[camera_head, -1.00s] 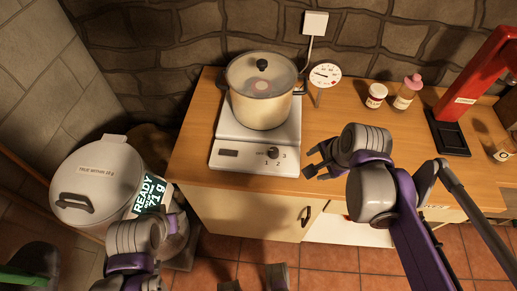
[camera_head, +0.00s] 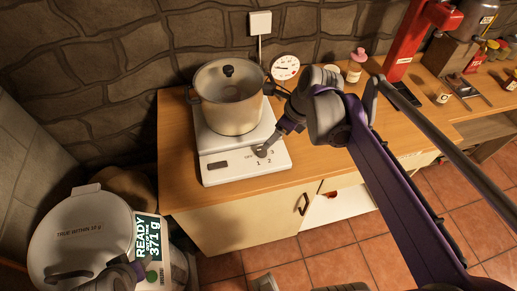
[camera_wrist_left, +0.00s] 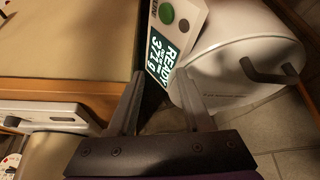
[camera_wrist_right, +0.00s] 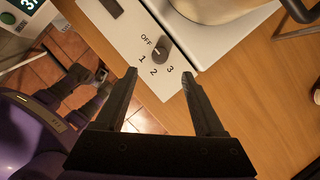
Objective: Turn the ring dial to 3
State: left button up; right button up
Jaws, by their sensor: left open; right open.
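The ring dial (camera_wrist_right: 162,52) is a small grey knob on the front panel of the white hotplate (camera_head: 222,172). OFF, 1, 2 and 3 are printed around it in the right wrist view; I cannot tell surely which mark it points to. In the head view the dial (camera_head: 261,152) is partly covered by my right gripper (camera_head: 269,146). My right gripper (camera_wrist_right: 159,77) is open and empty, its fingertips just short of the dial, one on either side of its line. My left gripper (camera_wrist_left: 159,77) is open and empty, low beside the white bin.
A lidded pot (camera_head: 229,98) stands on the hotplate. The white bin (camera_head: 85,238) with a READY 371 g label stands at lower left. A round gauge (camera_head: 285,67), a bottle (camera_head: 355,70) and a red stand (camera_head: 410,35) are farther back. The wooden counter's front edge is clear.

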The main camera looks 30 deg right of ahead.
aim_at(262, 149)
jog(key=b+x, duration=0.1)
jog(key=x, duration=0.9)
jog(key=shift+s, duration=0.1)
grip_shut()
